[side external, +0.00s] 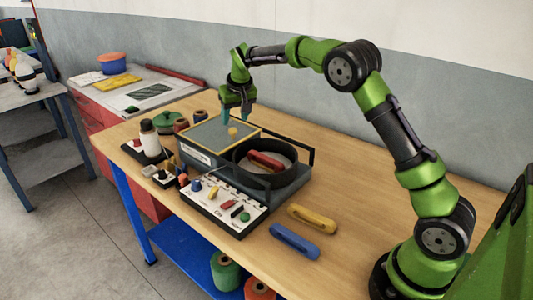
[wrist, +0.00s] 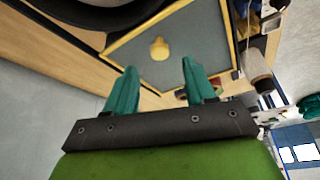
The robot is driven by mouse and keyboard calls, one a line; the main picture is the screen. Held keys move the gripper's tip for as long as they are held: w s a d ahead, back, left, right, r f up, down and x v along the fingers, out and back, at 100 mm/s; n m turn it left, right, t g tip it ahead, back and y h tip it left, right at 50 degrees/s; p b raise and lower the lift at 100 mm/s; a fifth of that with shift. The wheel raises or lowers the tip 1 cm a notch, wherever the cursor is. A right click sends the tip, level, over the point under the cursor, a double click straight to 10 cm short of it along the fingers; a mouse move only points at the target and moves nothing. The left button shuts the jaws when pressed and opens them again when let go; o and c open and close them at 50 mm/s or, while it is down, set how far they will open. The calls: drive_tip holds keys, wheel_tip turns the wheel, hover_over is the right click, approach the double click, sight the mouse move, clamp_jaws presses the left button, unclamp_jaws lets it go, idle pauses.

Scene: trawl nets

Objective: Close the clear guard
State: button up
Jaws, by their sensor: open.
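The clear guard (side external: 212,137) is a flat, grey-looking panel with a yellow edge, lying over the left part of a dark grey machine (side external: 290,190). A yellow knob (side external: 233,132) stands on it. To its right, a round black bowl (side external: 240,160) is uncovered, with a red piece (side external: 265,160) inside. In the wrist view the guard (wrist: 195,45) fills the upper middle, with the knob (wrist: 160,48) beyond my fingertips. My gripper (side external: 236,110) is above the guard's back edge; its teal fingers (wrist: 157,72) are open and empty, apart from the knob.
A black rail (side external: 313,157) runs around the bowl side. In front is a white board (side external: 225,203) with small coloured parts. A yellow handle (side external: 312,218) and a blue handle (side external: 294,241) lie on the bench. A white bottle (side external: 150,140) stands left. The bench's back right is clear.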

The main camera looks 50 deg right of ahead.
sight(233, 130)
drive_tip(key=x, duration=0.5)
drive_tip(key=shift+f, duration=0.15)
drive_tip(key=shift+w, duration=0.1)
clamp_jaws()
